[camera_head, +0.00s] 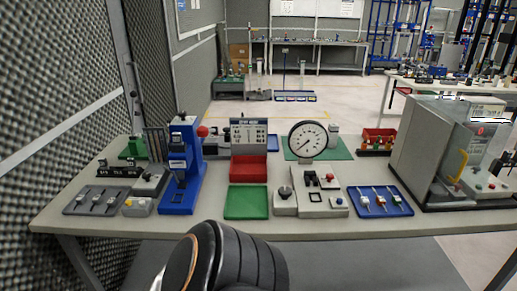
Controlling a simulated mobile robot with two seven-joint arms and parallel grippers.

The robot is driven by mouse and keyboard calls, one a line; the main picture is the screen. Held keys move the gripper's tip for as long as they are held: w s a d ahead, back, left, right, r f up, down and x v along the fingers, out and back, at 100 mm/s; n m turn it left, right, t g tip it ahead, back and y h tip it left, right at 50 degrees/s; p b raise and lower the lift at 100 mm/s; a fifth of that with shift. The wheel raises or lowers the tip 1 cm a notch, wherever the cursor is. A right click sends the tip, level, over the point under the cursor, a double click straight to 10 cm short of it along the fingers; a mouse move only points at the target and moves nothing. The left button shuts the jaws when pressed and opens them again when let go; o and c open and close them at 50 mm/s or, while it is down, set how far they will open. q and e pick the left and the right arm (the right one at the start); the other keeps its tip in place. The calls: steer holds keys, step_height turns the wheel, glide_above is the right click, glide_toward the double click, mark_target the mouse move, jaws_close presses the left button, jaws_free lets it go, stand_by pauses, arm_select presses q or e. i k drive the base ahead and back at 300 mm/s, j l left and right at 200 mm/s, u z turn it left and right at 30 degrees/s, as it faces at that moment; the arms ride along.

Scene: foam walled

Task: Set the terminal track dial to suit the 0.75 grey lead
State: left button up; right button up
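A blue press (181,168) stands at the left middle of the bench, with a red ball (202,131) at its upper right. A small grey box (285,204) at the bench front carries a dark round knob (285,191). I cannot tell whether this knob is the terminal track dial, and no dial markings are readable. A blue tray (408,209) holds several small light pieces, and a grey tray (76,208) at the left holds several more. I cannot pick out the 0.75 grey lead. Neither gripper is in view.
A dark arm part of mine covers the bottom centre. The front edge is mostly clear.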

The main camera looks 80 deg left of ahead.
mark_target(146, 176)
steer(key=u, duration=2.95)
steer(key=i+j+u, duration=0.2)
steer(key=u, duration=0.15)
steer(key=i+j+u, duration=0.2)
steer(key=j+u, duration=0.15)
